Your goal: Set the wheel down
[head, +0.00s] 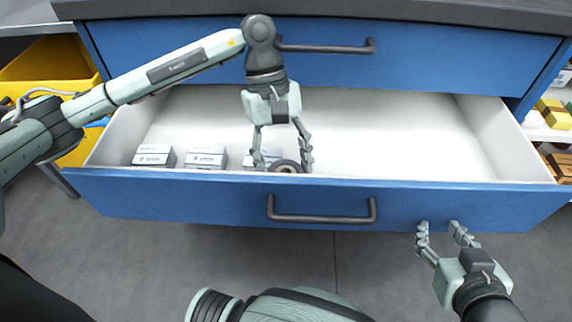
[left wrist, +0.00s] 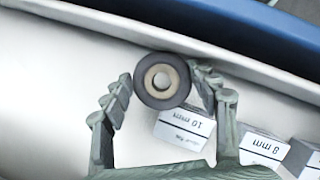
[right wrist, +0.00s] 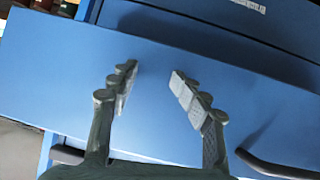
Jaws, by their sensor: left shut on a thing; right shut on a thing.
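The wheel (head: 285,166), a dark ring with a pale hub, is in the open drawer near its front wall. It also shows in the left wrist view (left wrist: 162,81). My left gripper (head: 283,165) points down into the drawer and is shut on the wheel, one finger on each side. I cannot tell whether the wheel touches the drawer floor. My right gripper (head: 440,226) is outside, before the right part of the blue drawer front. In the right wrist view its fingers (right wrist: 152,72) stand apart with only blue panel between them.
Several white boxes line the drawer's front left: one box (head: 154,155), a second (head: 206,157), and one (head: 262,158) beside the wheel, labelled 10 mm (left wrist: 184,130). The drawer's right half is empty. A dark handle (head: 322,217) crosses its front. A yellow bin (head: 50,62) stands at left.

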